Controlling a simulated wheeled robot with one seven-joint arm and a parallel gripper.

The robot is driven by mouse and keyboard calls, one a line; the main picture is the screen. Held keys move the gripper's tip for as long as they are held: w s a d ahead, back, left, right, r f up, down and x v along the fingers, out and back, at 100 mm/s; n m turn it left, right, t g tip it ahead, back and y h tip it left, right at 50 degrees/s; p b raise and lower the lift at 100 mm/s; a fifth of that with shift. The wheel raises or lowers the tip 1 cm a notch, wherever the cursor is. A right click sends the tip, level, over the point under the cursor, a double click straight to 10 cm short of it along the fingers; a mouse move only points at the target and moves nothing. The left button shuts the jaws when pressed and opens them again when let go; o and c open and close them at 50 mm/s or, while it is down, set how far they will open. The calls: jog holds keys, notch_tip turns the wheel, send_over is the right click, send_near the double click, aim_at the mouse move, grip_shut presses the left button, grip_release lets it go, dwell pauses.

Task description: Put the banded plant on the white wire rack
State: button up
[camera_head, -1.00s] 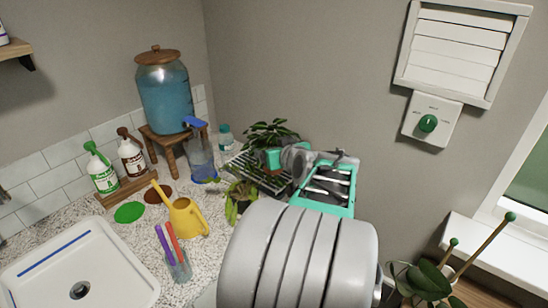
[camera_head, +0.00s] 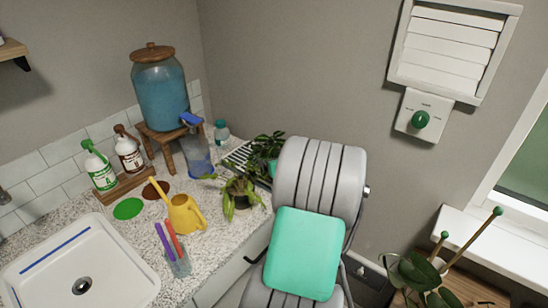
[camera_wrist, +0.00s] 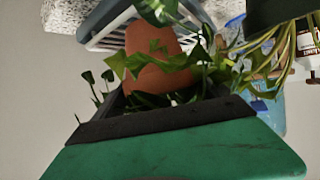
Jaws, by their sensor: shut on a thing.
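A terracotta pot with a green leafy plant (camera_wrist: 150,62) is at the middle of the wrist view, which appears upside down. I take it for the banded plant; no band shows. Its dark leaves show in the head view (camera_head: 264,147), partly behind my arm. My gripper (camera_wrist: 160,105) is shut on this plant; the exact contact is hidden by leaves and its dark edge. The white wire rack (camera_head: 237,155) is on the counter beside the wall, largely covered by plants and arm. The pot's base is close to the rack in the wrist view; touching or apart cannot be told.
A trailing plant in a dark pot (camera_head: 242,200) stands in front of the rack. A jug (camera_head: 198,158), small bottle (camera_head: 221,132) and blue dispenser (camera_head: 162,92) stand to the left. A yellow watering can (camera_head: 184,213) and pen cup (camera_head: 178,262) are nearer.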

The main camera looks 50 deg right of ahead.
jog(key=o, duration=1.8)
jog(key=shift+o, duration=0.2)
jog(key=shift+r+p, duration=0.35)
jog(key=shift+p, duration=0.1)
jog(key=b+v, duration=0.2)
jog(key=v, duration=1)
jog(key=shift+f, duration=0.1)
